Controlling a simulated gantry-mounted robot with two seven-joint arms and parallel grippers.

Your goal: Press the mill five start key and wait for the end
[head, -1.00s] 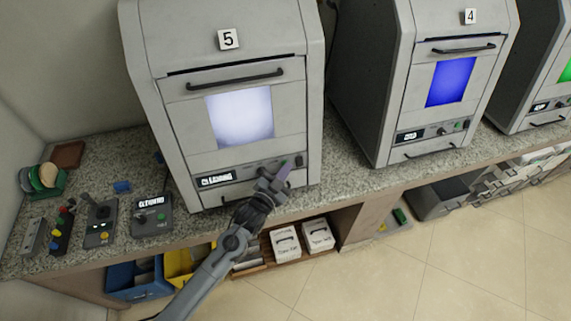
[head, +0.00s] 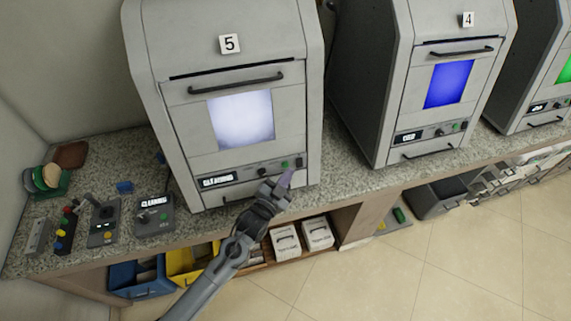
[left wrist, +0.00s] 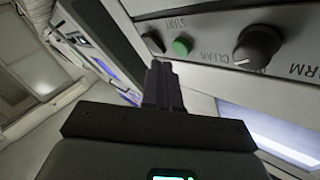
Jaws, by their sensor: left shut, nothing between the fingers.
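Mill five (head: 228,80) is the grey machine with the "5" plate, and its window glows white. Its green start key (head: 284,164) sits on the lower front panel, right of a dark knob. In the left wrist view the green key (left wrist: 182,46) shows with "START" lettering beside it, next to the knob (left wrist: 258,46). My left gripper (head: 284,180) is shut and empty, just below and in front of the panel, apart from the key in the head view. Its fingers (left wrist: 162,85) point toward the panel near the key. Mill five's display (head: 217,180) is lit, its text blurred. My right gripper is not in view.
Mill four (head: 440,85) stands to the right with a blue window. On the counter at left are small control boxes (head: 153,215) and a rack of coloured discs (head: 45,182). Below the counter are blue (head: 135,278) and yellow (head: 190,265) bins and white boxes.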

